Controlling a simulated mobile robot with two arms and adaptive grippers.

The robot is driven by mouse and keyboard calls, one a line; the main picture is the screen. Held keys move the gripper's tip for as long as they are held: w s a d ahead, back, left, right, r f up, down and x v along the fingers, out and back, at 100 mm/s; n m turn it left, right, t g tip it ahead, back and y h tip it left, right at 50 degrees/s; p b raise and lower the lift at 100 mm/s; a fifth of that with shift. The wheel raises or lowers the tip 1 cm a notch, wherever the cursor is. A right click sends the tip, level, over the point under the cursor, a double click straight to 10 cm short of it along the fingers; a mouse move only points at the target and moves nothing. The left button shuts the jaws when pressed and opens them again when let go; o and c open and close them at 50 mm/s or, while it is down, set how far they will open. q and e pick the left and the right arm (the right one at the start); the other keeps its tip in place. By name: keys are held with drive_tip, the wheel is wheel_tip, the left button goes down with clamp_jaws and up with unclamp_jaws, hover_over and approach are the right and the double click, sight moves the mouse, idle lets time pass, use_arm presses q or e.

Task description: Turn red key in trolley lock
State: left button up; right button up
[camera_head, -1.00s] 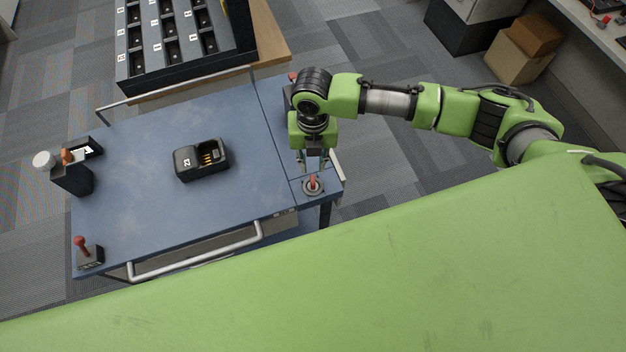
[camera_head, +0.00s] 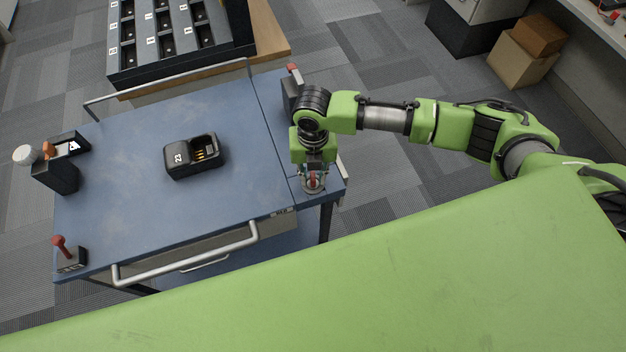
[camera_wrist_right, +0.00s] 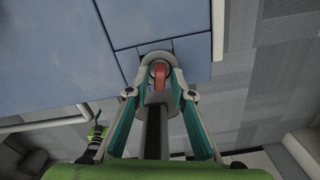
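The red key (camera_head: 313,178) stands in a round grey lock (camera_head: 314,190) on the right front corner of the blue trolley (camera_head: 120,190). My right gripper (camera_head: 314,184) points down over the lock with a finger on each side of the key. In the right wrist view the red key (camera_wrist_right: 160,76) sits between the two fingertips (camera_wrist_right: 160,72), with a narrow gap seeming to show at each side. The gripper looks open around it. The fingers hide part of the lock. My left gripper is not in view.
On the trolley are a black charger marked 23 (camera_head: 177,162), a dark holder (camera_head: 60,178) and a red-knobbed lever (camera_head: 70,258) at left, and a dark block with a red top (camera_head: 290,88) near my right wrist. A black slotted rack (camera_head: 165,40) stands behind. Cardboard boxes (camera_head: 520,62) are on the floor.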

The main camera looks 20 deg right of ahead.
drive_tip(key=shift+r+p, duration=0.1)
drive_tip(key=shift+p, duration=0.2)
idle(0.4)
clamp_jaws()
